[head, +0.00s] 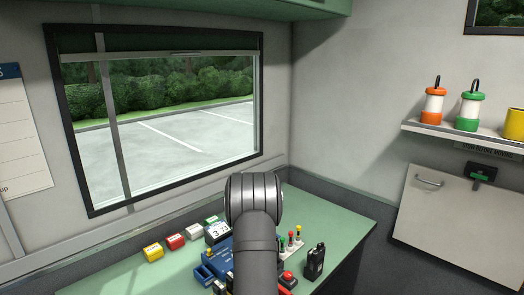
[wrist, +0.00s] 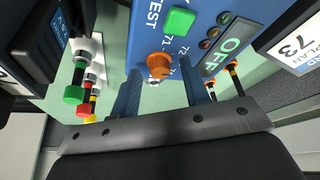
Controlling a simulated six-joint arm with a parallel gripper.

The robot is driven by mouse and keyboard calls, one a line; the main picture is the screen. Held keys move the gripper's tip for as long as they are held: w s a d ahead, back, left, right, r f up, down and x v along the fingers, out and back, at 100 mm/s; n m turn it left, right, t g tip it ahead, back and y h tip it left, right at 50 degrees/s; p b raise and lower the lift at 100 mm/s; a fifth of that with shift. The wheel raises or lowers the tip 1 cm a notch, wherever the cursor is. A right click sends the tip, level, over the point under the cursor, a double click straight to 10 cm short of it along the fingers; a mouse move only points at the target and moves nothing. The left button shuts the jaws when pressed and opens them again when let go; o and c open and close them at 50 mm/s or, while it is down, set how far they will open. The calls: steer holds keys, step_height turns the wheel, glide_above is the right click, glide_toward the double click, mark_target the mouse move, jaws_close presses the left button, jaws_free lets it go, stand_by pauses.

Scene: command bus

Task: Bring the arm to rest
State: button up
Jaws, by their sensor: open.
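In the wrist view, my gripper (wrist: 160,92) is open, its two dark blue fingers pointing at a blue control unit (wrist: 140,45). An orange knob (wrist: 158,65) on that unit shows in the gap between the fingers. I cannot tell whether the fingers touch anything, but I see nothing held. In the head view, my arm (head: 255,225) rises in the middle over the green bench (head: 345,222). It hides my gripper and part of the blue unit (head: 216,265).
The unit bears a green button (wrist: 180,21) and an OFF display (wrist: 229,45). Coloured plugs (wrist: 75,94) stand close by. A black radio (head: 315,262), a red button (head: 288,279) and several coloured blocks (head: 175,241) are on the bench. Its back right is clear.

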steer(key=shift+d+n+y, duration=0.1)
steer(key=shift+n+y, duration=0.2)
steer(key=shift+n, duration=0.5)
stand_by(1.1)
